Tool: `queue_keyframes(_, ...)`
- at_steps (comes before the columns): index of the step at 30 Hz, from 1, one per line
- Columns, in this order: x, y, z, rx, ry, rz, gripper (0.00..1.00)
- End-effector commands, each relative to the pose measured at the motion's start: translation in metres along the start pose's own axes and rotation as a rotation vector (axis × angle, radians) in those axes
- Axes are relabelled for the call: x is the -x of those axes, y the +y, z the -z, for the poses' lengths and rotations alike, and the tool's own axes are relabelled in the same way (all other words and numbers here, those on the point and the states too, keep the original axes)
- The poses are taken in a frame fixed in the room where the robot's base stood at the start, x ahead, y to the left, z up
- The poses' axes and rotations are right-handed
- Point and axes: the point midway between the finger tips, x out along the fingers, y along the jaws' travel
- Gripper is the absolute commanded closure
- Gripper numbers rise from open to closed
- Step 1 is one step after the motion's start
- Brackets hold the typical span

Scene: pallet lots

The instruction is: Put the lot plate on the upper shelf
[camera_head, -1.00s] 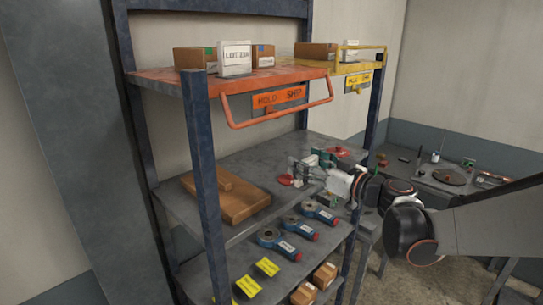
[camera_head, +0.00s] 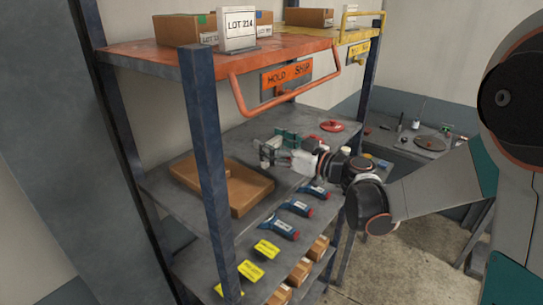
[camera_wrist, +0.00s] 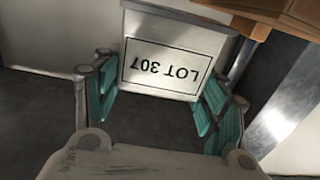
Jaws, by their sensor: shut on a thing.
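My gripper (camera_head: 272,150) is above the rear part of the grey middle shelf (camera_head: 240,138), to the right of the brown tray. In the wrist view its teal fingers (camera_wrist: 160,95) are shut on a white lot plate (camera_wrist: 168,60) marked LOT 307, which reads upside down there. In the head view the plate is hard to tell apart from the gripper. The upper shelf (camera_head: 150,55) is orange on its left and yellow on its right. A white plate marked LOT 214 (camera_head: 238,28) stands upright on its orange part, in front of brown boxes (camera_head: 187,29).
An orange handle (camera_head: 240,98) and a HOLD/SHIP sign (camera_head: 286,74) hang at the upper shelf's front. A blue post (camera_head: 208,150) stands in front. A brown tray (camera_head: 245,185) lies on the middle shelf; blue tools (camera_head: 280,228) lie below. A red disc (camera_head: 332,126) lies behind my wrist.

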Motion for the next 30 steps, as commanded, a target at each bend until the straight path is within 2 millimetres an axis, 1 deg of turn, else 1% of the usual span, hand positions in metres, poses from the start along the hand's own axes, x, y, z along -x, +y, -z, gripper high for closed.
queue_keyframes(6, 0.0, 0.0, -0.029, 0.0, 0.0, 0.0, 0.63)
queue_keyframes(9, 0.0, 0.0, -0.038, 0.0, 0.0, 0.0, 0.63)
queue_keyframes(22, 0.0, 0.0, -0.044, 0.0, 0.0, 0.0, 0.63)
queue_keyframes(23, 0.0, 0.0, -0.043, 0.0, 0.0, 0.0, 0.28)
queue_keyframes(24, 0.0, 0.0, -0.043, 0.0, 0.0, 0.0, 0.19)
queue_keyframes(25, 0.0, 0.0, -0.043, 0.0, 0.0, 0.0, 0.15)
queue_keyframes(30, 0.0, 0.0, -0.042, 0.0, 0.0, 0.0, 0.15)
